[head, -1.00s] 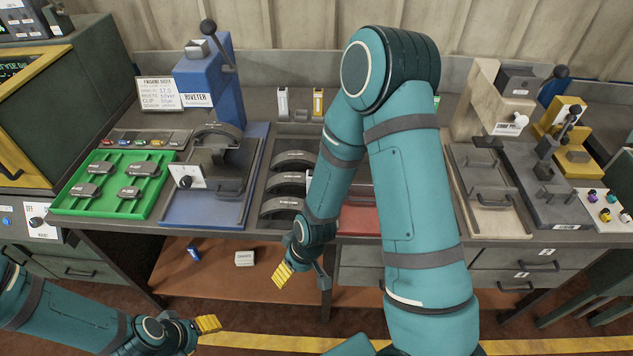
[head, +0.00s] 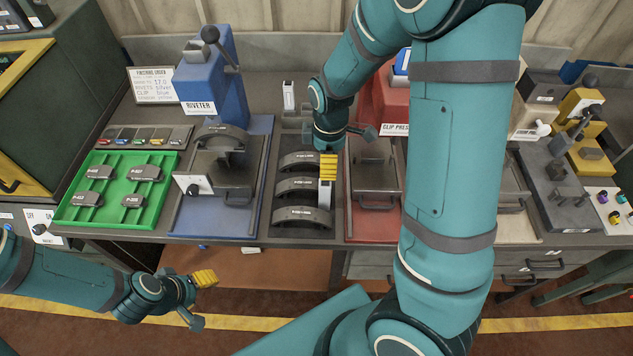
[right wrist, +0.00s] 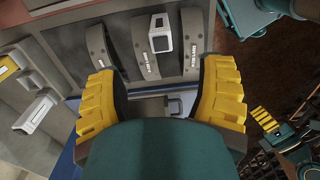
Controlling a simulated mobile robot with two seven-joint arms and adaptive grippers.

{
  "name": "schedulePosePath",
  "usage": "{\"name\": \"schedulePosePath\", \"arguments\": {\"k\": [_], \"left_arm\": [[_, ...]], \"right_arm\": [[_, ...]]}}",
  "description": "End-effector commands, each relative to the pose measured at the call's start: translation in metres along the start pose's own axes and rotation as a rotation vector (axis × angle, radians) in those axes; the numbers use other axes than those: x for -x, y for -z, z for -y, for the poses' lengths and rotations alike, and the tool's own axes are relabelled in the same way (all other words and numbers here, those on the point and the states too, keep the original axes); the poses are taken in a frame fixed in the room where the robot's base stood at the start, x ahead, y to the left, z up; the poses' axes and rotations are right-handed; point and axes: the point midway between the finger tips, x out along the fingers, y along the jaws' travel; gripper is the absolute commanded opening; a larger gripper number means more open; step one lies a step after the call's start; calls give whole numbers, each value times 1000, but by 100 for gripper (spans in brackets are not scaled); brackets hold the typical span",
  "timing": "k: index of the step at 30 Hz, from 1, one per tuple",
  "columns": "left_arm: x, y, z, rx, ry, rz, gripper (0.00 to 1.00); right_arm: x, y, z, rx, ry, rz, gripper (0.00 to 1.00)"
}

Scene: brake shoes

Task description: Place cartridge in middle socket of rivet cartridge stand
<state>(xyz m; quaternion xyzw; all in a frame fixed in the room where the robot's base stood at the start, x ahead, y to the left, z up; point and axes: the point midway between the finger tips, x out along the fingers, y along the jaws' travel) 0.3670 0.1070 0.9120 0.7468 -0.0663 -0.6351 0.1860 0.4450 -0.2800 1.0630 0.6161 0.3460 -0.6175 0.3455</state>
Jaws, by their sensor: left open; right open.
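A white cartridge (head: 325,194) stands out by the right ends of the brake shoes, just below my right fingertips in the head view. In the right wrist view this cartridge (right wrist: 160,33) shows beyond the gap between the fingers, apart from both. My right gripper (head: 328,166) is open and empty above the shoe tray; its two yellow fingers (right wrist: 162,100) are spread wide. The cartridge stand (head: 290,123) is behind the tray, partly hidden by my right arm, with a white cartridge (head: 289,95) upright at its left. Its middle socket is not clearly visible. My left gripper (head: 205,278) is open, below the table front.
Several dark brake shoes (head: 297,187) lie in the tray. The blue riveter (head: 205,75) is to the left, beside a green tray (head: 70,207). The red clip press (head: 385,105) is close on the right, partly behind my right arm.

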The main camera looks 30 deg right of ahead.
Motion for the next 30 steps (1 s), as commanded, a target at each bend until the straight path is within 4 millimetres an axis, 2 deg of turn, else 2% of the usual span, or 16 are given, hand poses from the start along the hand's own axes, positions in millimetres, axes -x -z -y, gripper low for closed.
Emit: {"name": "schedulePosePath", "arguments": {"k": [12,20,30], "left_arm": [[-9,-2,3,1,1,0,54],[-10,-1,4,1,1,-1,54],[-11,-2,4,1,2,-1,54]], "right_arm": [[-72,0,1,-2,4,3,69],[-88,2,0,-1,2,1,69],[-130,7,-3,-3,3,2,69]]}}
